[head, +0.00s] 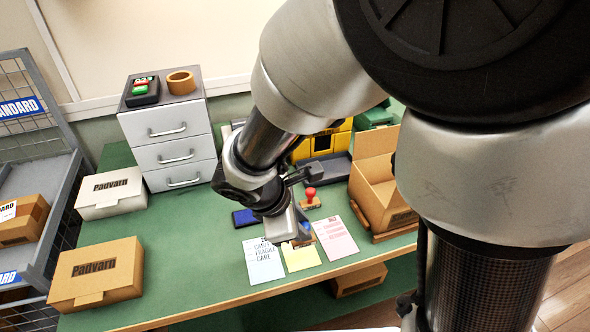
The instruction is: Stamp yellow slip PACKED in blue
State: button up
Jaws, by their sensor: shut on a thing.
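The yellow slip (301,260) lies near the table's front edge, between a pale blue slip (263,265) and a pink slip (336,239). My gripper (297,234) is above the far part of the yellow slip and is shut on a stamp (304,238), of which a little blue and brown shows. Whether the stamp touches the slip cannot be told. A blue ink pad (244,217) lies behind the pale blue slip. A red-knobbed stamp (311,199) stands behind the pink slip. No PACKED mark can be read on the yellow slip's visible part.
An open cardboard box (378,190) stands right of the slips, with a dark tray (328,166) behind. Drawers (167,145) stand at the back left. A white box (111,193) and a brown Padvarn box (96,273) are at left. The green table (190,245) is clear between.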

aim_at(300, 244)
jog(key=shift+f+b, duration=2.4)
jog(key=shift+f, duration=0.5)
jog(key=shift+f+b, duration=0.55)
jog(key=shift+f, duration=0.1)
notch_tip(300, 244, up, 7)
jog(key=p, duration=0.6)
jog(key=shift+r, duration=0.1)
jog(key=shift+w, duration=0.1)
dwell(0.5)
